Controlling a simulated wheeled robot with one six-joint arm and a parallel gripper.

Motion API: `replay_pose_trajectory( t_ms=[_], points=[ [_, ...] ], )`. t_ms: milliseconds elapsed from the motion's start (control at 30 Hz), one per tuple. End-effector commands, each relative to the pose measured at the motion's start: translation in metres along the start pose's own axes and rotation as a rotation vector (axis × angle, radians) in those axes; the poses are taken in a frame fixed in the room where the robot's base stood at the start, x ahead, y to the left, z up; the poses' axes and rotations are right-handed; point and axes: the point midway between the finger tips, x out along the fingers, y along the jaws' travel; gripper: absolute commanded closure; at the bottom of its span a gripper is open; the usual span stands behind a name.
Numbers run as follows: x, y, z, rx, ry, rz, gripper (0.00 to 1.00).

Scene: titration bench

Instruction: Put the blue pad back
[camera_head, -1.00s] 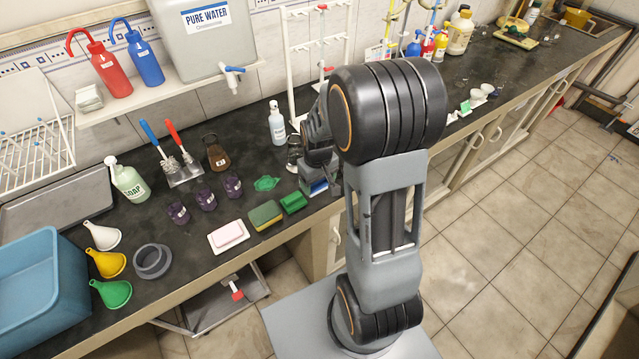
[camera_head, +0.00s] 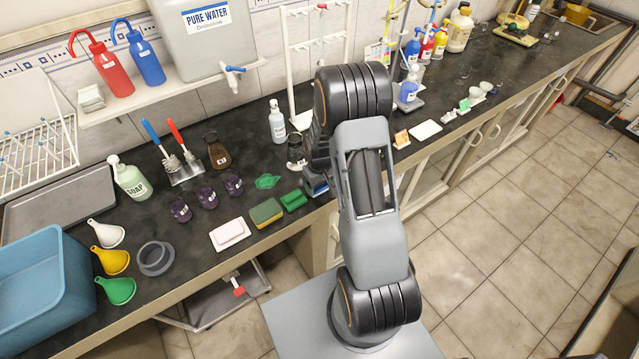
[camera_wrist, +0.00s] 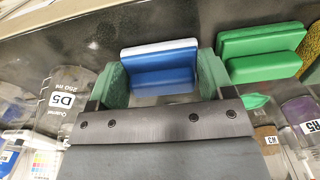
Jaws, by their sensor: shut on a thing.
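The blue pad (camera_wrist: 160,70) has a blue stepped body with a white strip along one edge. In the wrist view it sits between the two green-tipped fingers of my gripper (camera_wrist: 162,84), which is shut on it. In the head view a bit of the blue pad (camera_head: 319,188) shows at the bench's front edge, just right of the green pad (camera_head: 293,200). My arm hides most of the gripper there. In the wrist view the green pad (camera_wrist: 260,52) lies beside the right finger, with a small gap. I cannot tell whether the blue pad touches the bench.
A green-and-yellow sponge (camera_head: 266,213) and a pink-and-white soap dish (camera_head: 230,234) continue the row leftward. A D5 beaker (camera_wrist: 67,98) stands close to the left finger. Purple beakers (camera_head: 207,199) and a green item (camera_head: 267,181) stand behind the row.

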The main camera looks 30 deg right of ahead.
Motion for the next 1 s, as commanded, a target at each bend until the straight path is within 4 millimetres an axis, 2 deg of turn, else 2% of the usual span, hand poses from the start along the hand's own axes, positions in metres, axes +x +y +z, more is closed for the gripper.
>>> replay_pose_trajectory(
  t_ms=[367,400,633,867,1000],
  points=[
    [0.006,0.000,0.000,0.000,0.000,0.000,0.52],
    [0.004,0.000,0.000,0.000,0.000,0.000,0.22],
    [0.004,0.000,0.000,0.000,0.000,0.000,0.00],
    [0.003,0.000,0.000,0.000,0.000,0.000,0.00],
    [-0.005,0.000,-0.001,0.000,0.002,0.001,0.00]
  ],
)
